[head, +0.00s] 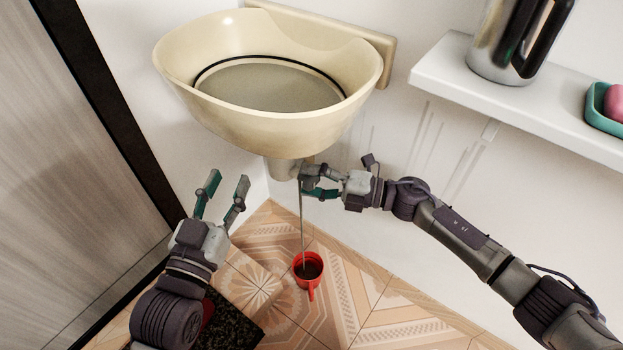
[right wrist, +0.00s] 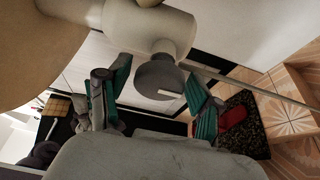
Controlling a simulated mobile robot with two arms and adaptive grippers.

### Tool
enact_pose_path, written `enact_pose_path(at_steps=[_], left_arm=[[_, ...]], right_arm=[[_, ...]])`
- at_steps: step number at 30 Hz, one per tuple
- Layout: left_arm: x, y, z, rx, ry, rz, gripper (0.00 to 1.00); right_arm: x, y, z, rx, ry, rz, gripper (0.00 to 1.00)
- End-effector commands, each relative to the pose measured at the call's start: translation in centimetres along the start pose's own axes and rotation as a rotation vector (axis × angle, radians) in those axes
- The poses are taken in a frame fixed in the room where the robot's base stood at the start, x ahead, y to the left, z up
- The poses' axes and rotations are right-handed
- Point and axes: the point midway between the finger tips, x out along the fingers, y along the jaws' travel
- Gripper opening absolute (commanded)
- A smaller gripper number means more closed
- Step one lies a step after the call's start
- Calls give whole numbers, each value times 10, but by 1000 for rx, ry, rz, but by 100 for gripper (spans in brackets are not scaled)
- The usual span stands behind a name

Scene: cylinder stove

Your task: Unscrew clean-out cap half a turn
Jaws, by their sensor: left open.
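The grey clean-out cap (right wrist: 160,78) sits on the end of the pale trap fitting (right wrist: 150,30) under the sink. My right gripper (head: 308,182) is at this fitting in the head view. In the right wrist view its teal-padded fingers (right wrist: 162,92) stand apart on either side of the cap. A small gap seems to show on each side, and I see no clear contact. In the head view the cap is hidden or too small to make out. My left gripper (head: 226,187) is open and empty, left of the drain and below the basin.
The cream basin (head: 270,125) holds greyish water. A thin grey stream (head: 302,225) runs down from the drain into a red mug (head: 309,268) on the patterned floor. A white shelf (head: 450,75) with a metal jug (head: 508,45) is at right. A dark speckled mat (head: 235,325) lies lower left.

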Motion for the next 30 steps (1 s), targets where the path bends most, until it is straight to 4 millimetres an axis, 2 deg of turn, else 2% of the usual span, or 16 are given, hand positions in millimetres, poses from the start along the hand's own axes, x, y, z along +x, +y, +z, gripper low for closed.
enact_pose_path(at_steps=[11, 22, 25, 30], left_arm=[[0, 0, 0, 0, 1, 1, 41], [0, 0, 0, 0, 1, 0, 41], [0, 0, 0, 0, 1, 0, 41], [0, 0, 0, 0, 1, 0, 41]], right_arm=[[-4, 0, 0, 2, -1, 0, 73], [-60, -1, 0, 3, -2, -1, 73], [-70, -1, 0, 2, -1, -1, 73], [-75, 0, 0, 2, 0, 1, 73]])
